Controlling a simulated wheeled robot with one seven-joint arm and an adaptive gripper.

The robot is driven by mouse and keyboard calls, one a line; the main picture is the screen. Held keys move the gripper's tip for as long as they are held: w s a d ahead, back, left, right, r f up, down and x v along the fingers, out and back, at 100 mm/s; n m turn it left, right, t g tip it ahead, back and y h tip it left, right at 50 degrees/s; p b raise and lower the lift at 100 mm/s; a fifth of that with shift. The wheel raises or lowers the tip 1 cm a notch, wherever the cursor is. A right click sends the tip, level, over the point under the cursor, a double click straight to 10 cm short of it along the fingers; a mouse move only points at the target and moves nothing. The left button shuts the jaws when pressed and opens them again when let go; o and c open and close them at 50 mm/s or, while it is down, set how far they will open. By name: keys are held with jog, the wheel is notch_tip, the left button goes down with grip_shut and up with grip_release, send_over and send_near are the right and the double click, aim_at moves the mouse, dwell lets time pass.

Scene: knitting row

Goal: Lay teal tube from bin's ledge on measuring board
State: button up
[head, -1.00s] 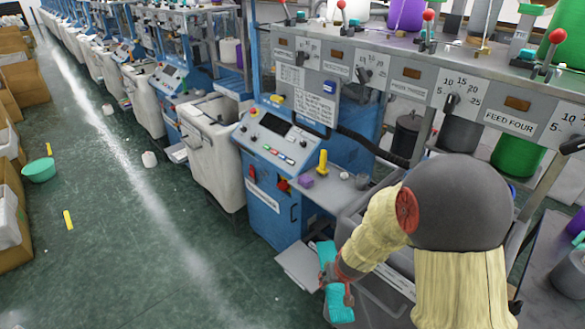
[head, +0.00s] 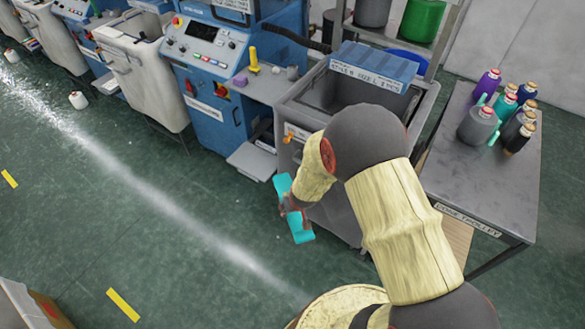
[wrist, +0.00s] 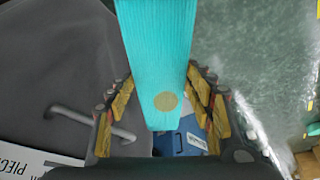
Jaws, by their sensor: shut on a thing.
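The teal tube (head: 282,185) is a flat-looking bright strip held out beside the grey bin (head: 345,205), above the floor. My gripper (head: 291,205) is shut on it around its middle. In the wrist view the tube (wrist: 160,50) runs between the fingers of my gripper (wrist: 165,98), with a round tan mark near its lower end. The bin's ledge is not clearly visible.
A grey trolley table (head: 475,190) with several coloured cones stands to the right. A blue machine (head: 205,80) with a grey side shelf (head: 275,88) is behind, with a low grey plate (head: 252,160) at its foot. The green floor (head: 160,220) at left is mostly open.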

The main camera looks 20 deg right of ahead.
jog(key=shift+s+d+f, duration=0.15)
jog(key=shift+s+f, duration=0.55)
jog(key=shift+f, duration=0.5)
jog(key=shift+d, duration=0.1)
jog(key=shift+w, duration=0.1)
jog(key=shift+f, duration=0.1)
